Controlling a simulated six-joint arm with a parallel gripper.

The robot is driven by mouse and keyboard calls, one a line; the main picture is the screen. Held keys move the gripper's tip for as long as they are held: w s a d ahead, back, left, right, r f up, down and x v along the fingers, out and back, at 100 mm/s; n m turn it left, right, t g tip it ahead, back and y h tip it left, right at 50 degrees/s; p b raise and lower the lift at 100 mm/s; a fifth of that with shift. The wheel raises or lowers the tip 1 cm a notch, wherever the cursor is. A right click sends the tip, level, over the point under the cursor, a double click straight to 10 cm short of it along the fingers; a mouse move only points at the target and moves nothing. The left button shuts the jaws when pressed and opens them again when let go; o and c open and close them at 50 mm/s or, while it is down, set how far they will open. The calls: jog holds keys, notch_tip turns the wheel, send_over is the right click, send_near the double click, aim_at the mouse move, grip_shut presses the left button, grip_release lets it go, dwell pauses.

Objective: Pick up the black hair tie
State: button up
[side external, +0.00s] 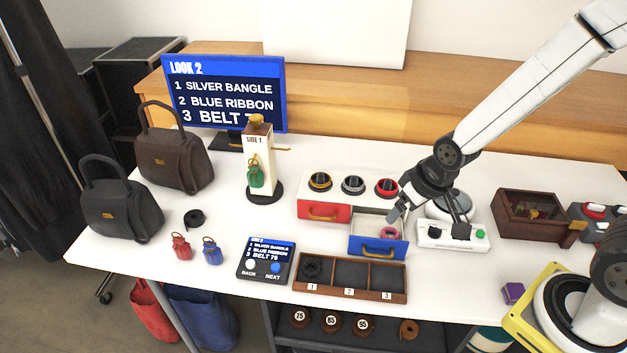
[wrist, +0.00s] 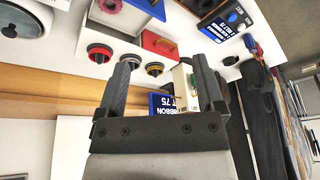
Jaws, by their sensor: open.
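A second black coil (side external: 194,218) lies on the white table at the left. My gripper (side external: 429,222) is open and empty, above the table near the right side of the open blue drawer, well apart from both black items.
The blue drawer (side external: 377,252) is open with a pink ring (side external: 389,232) inside. The red drawer (side external: 323,211) is shut beneath several ring displays. A white device (side external: 452,239), a brown box (side external: 531,214), a stand (side external: 260,165), pouches and two handbags occupy the table.

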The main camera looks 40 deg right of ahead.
jog(key=w+a+f+t, duration=0.2)
jog(key=a+f, duration=0.1)
jog(key=f, duration=0.2)
jog(key=w+a+f+t, duration=0.2)
jog(key=w+a+f, duration=0.1)
jog(key=a+f, duration=0.1)
jog(key=w+a+f+t, duration=0.1)
jog(key=w+a+f, duration=0.1)
jog(key=f, duration=0.4)
jog(key=shift+w+a+f+m+t, duration=0.15)
jog(key=shift+w+a+t, duration=0.05)
jog(key=shift+a, duration=0.25)
jog(key=shift+w+a+f+m+t, duration=0.15)
jog(key=shift+a+t, duration=0.05)
jog(key=shift+a, duration=0.25)
jog(key=t, duration=0.2)
send_near(316, 270)
jog(key=shift+w+a+f, duration=0.1)
jog(key=shift+w+f, duration=0.05)
jog(key=shift+w, duration=0.4)
jog(key=shift+w+a+f, duration=0.1)
jog(key=shift+w+f, duration=0.05)
jog(key=shift+w, duration=0.45)
jog(key=shift+s+a+f+t, duration=0.1)
jog(key=shift+s+f+t, duration=0.25)
jog(key=shift+f, duration=0.15)
jog(key=shift+x, duration=1.35)
jog(key=shift+x, duration=2.6)
jog(key=shift+d, duration=0.2)
